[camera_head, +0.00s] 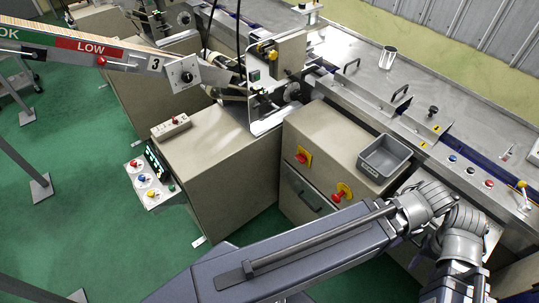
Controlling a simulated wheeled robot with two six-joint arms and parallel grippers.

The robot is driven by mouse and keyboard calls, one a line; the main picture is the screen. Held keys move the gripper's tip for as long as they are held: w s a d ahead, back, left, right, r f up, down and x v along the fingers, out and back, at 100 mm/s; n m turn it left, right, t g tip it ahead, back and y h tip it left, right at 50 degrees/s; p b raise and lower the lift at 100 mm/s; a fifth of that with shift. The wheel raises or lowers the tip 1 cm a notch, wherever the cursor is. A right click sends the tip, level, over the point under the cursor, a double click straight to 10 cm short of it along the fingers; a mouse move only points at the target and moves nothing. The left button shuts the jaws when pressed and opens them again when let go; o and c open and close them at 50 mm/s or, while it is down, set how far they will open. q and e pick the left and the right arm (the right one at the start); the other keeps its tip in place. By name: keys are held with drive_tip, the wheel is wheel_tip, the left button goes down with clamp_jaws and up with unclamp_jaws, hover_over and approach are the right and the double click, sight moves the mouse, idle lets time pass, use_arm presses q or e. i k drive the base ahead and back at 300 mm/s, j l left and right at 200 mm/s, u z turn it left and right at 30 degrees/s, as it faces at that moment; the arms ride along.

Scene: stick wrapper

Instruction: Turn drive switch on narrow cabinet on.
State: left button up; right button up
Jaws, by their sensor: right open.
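Two beige cabinets stand side by side. The left one (215,165) carries a small white switch box (171,127) on top. The right one (325,140) has two red rotary switches on yellow plates, one at upper left (302,156) and one lower right (342,192). I cannot tell which is the drive switch, and no label is readable. My grey arm (300,250) spans the bottom and its joints (455,225) bend at the lower right, in front of the right cabinet's right side. My right gripper is open, its fingertips hard to make out. My left gripper is not visible.
A grey bin (384,158) sits on the right cabinet. A button panel (152,178) juts from the left cabinet. A steel conveyor bench (460,125) with buttons runs along the right. The green floor (70,235) is open at the lower left.

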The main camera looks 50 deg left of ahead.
sight(302, 157)
drive_tip(key=u, duration=1.45)
drive_tip(key=k+l, duration=0.1)
drive_tip(key=k, duration=0.25)
drive_tip(key=k+l, duration=0.1)
drive_tip(key=k, duration=0.25)
